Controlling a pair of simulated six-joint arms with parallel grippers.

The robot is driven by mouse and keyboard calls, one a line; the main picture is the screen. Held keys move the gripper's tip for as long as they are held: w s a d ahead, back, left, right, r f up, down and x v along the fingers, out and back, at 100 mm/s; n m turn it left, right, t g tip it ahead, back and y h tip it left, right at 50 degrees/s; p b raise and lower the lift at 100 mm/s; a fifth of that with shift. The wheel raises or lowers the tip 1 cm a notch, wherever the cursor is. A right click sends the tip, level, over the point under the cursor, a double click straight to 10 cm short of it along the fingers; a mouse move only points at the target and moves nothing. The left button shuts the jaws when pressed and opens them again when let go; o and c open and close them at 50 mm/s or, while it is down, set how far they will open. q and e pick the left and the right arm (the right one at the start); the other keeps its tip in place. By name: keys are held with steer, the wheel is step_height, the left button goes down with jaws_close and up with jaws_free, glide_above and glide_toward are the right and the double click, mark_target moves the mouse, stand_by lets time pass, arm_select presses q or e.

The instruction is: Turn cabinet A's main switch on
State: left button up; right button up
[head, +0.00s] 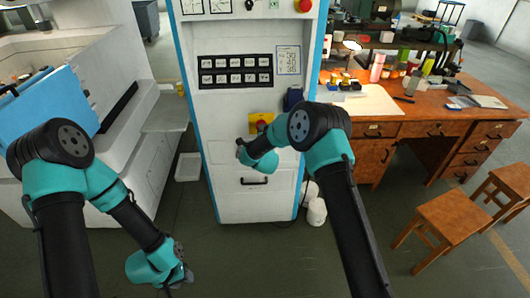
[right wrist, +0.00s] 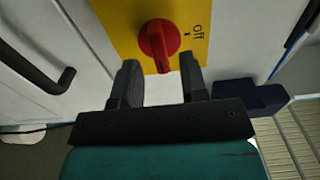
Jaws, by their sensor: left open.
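Cabinet A appears to be the tall white cabinet with blue edges (head: 228,100) in the middle of the head view. Its main switch, a red rotary knob (right wrist: 158,40) on a yellow plate (right wrist: 200,48), shows in the right wrist view. The knob's grip points down in that picture, and "Off" is printed to its right. In the head view the yellow plate (head: 258,118) is partly behind my right arm. My right gripper (right wrist: 162,76) is open and empty, its fingers apart just short of the knob. My left gripper (head: 182,278) is open, low over the floor.
A dark blue box (head: 293,98) sits on the cabinet beside the plate. A black handle (head: 254,181) is below. A wooden desk (head: 420,122) with clutter and stools (head: 440,220) stand right. A white machine (head: 100,70) stands left. The floor before the cabinet is mostly clear.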

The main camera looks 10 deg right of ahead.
steer(key=s+a, duration=0.1)
steer(key=s, duration=1.4)
steer(key=shift+s, duration=0.35)
steer(key=shift+a, duration=0.1)
steer(key=s+d+f+n+g+y, duration=0.2)
steer(key=s+d+f+n+g, duration=0.25)
steer(key=s+f, duration=0.2)
steer(key=s+d+f+n+g+y, duration=0.1)
steer(key=s+d+f+n+g, duration=0.3)
steer(key=f, duration=0.4)
steer(key=s+d+f+n+g+y, duration=0.1)
steer(key=s+d+f+n+g, duration=0.1)
steer(key=s, duration=0.9)
steer(key=s+d+f+n+g+y, duration=0.1)
steer(key=s+f+n+g, duration=0.3)
steer(key=s, duration=0.7)
steer(key=d+n+g, duration=0.1)
steer(key=n+g, duration=0.1)
steer(key=shift+f+n+g, duration=0.3)
steer(key=shift+n+g, duration=0.05)
